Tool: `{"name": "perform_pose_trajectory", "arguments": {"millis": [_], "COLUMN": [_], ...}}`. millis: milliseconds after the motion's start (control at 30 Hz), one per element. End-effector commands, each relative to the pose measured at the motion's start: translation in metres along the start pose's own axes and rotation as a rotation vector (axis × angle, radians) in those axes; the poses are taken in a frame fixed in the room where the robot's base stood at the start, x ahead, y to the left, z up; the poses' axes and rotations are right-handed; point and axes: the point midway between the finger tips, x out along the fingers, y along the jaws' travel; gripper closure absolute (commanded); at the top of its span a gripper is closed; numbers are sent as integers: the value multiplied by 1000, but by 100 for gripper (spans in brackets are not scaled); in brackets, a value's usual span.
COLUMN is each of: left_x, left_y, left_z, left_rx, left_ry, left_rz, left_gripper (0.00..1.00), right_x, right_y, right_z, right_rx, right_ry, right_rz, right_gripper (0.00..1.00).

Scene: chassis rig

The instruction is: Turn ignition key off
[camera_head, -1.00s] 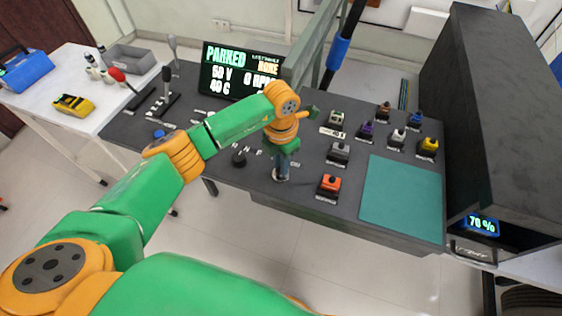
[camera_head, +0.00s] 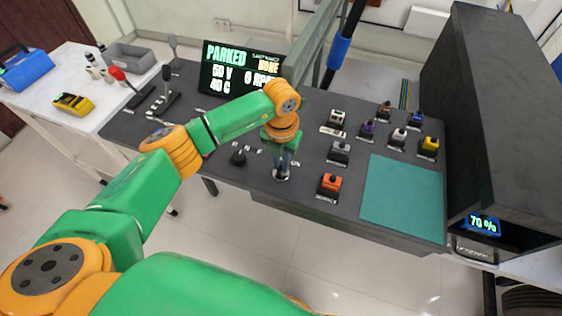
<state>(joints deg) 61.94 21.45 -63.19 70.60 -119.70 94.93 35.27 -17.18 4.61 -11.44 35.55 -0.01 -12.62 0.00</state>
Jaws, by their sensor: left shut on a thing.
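The ignition key is on the dark console (camera_head: 250,178), under my left gripper (camera_head: 282,170). My left gripper points down and is shut on the key, which its fingers and wrist mostly hide. A small round light-grey base (camera_head: 281,176) shows around the fingertips. A label ending in "ON" is partly visible just right of the gripper. The display (camera_head: 240,72) behind reads "PARKED", 50 V and 40 C. My right gripper is not in view.
An orange switch (camera_head: 330,182) and a grey switch (camera_head: 339,150) stand close right of the gripper. A black knob (camera_head: 239,157) stands left. A teal mat (camera_head: 402,195) lies clear at right. A blue-wrapped post (camera_head: 338,50) rises behind.

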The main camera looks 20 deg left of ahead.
Motion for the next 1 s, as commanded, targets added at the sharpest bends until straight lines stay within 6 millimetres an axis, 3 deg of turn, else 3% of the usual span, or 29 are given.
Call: {"name": "perform_pose_trajectory", "arguments": {"millis": [500, 1000], "left_x": [-1, -1], "left_y": [0, 1], "left_z": [1, 1], "left_rx": [-431, -609], "left_ry": [-3, -3], "left_rz": [-1, -1], "left_gripper": [100, 100], "right_x": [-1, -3], "right_y": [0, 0], "right_z": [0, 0], "right_rx": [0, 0], "right_ry": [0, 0], "right_rz": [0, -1], "right_gripper": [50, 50]}}
